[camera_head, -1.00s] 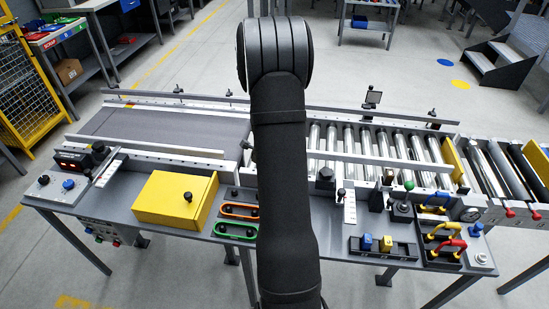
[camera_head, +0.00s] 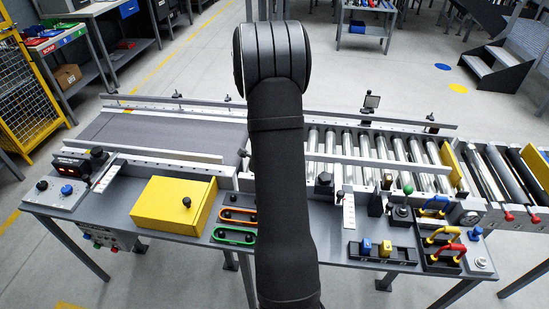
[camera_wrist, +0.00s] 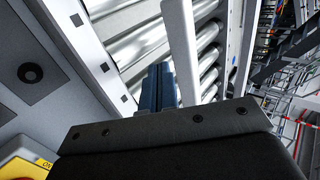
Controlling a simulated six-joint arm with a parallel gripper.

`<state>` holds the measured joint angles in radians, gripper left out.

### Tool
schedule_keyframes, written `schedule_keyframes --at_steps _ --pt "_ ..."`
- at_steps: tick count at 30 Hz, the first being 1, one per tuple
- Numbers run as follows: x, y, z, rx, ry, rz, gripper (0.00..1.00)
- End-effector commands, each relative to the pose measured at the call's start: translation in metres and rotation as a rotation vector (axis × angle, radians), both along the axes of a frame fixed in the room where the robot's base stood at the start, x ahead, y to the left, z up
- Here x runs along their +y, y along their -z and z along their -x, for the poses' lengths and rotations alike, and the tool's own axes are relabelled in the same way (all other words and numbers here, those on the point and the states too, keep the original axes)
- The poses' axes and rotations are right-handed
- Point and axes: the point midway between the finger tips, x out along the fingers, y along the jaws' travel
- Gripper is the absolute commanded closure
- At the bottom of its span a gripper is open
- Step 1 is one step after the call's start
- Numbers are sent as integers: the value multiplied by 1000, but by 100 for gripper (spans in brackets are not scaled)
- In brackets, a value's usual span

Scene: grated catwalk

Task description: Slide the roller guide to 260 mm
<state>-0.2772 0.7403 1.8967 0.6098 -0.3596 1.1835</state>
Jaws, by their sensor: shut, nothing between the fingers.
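The roller guide (camera_head: 385,164) is a long pale rail lying lengthwise over the silver rollers in the head view. Near its left part, a white scale strip (camera_head: 349,211) runs toward the front edge, with a small dark knob beside it. The scale's numbers are too small to read. In the wrist view a pale bar (camera_wrist: 181,45), seemingly this guide, crosses above the rollers. My gripper (camera_wrist: 158,88) shows there with its dark blue fingers together and empty, close to the bar's left side. Whether they touch it I cannot tell. In the head view my arm hides the gripper.
A yellow box (camera_head: 174,203) and orange and green handles (camera_head: 236,225) stand left of my arm. A back rail (camera_head: 350,119) bounds the rollers.

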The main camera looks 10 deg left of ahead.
Motion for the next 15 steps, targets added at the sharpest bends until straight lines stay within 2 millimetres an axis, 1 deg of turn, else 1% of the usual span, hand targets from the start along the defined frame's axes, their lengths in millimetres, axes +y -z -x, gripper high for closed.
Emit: schedule_keyframes --at_steps 1,2,3,15 --pt "1 0 12 2 -4 1 100" --pt "1 -2 18 0 -4 1 100" --pt "1 -9 21 -4 -1 -1 100" --pt "1 -52 67 -3 -1 -1 100"
